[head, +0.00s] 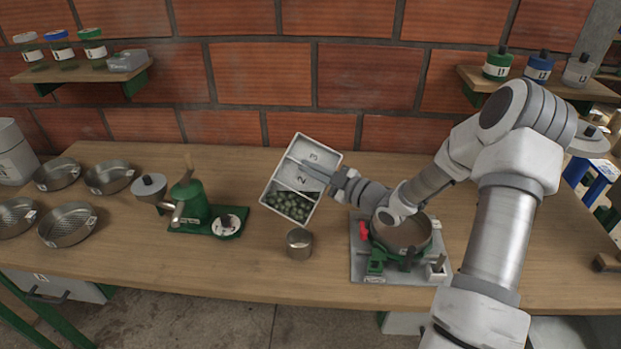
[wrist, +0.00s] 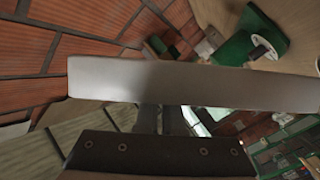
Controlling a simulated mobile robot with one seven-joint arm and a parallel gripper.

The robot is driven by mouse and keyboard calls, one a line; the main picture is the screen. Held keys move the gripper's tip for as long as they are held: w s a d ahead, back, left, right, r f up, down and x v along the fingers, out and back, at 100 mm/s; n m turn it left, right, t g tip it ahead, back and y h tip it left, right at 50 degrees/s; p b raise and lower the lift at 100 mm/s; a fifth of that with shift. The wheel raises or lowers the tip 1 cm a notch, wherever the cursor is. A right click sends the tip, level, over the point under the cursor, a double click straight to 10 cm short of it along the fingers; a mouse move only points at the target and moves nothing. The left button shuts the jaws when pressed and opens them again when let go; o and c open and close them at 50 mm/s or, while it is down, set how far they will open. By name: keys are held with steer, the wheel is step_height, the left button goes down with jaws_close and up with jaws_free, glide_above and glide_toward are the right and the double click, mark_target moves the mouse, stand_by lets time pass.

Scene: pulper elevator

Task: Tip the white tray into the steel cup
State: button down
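The white tray (head: 300,152) is in the air above the table in the head view, tilted with its open side towards the camera. Numbers 2 and 3 show in its bare compartments; several green fruits (head: 290,206) lie in the lowest compartment. My gripper (head: 322,172) is at the tray's right long side and appears shut on it. In the wrist view a pale flat wall of the tray (wrist: 190,85) spans the picture and hides most of my fingers. The small steel cup (head: 299,243) stands upright on the table, just below the tray's lower end.
A green hand mill (head: 190,205) stands left of the tray, with several round pans (head: 68,224) beyond it. A green-and-grey machine with a large bowl (head: 402,232) is under my arm. Brick wall and shelves (head: 80,70) are behind.

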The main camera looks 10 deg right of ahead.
steer(key=s+n, duration=0.1)
steer(key=r+n+y+b, duration=0.1)
steer(key=s+t+b, duration=0.1)
steer(key=shift+s+a+r+n, duration=0.25)
steer(key=shift+s+a+n, duration=0.1)
steer(key=shift+n, duration=0.05)
steer(key=s+a+n+g+y+b, duration=0.4)
steer(key=s+n+y+b, duration=0.5)
steer(key=n+b, duration=0.7)
steer(key=shift+s+n+y+b, duration=0.4)
steer(key=shift+s+b, duration=1.35)
steer(key=shift+b, duration=1.35)
steer(key=shift+r, duration=0.2)
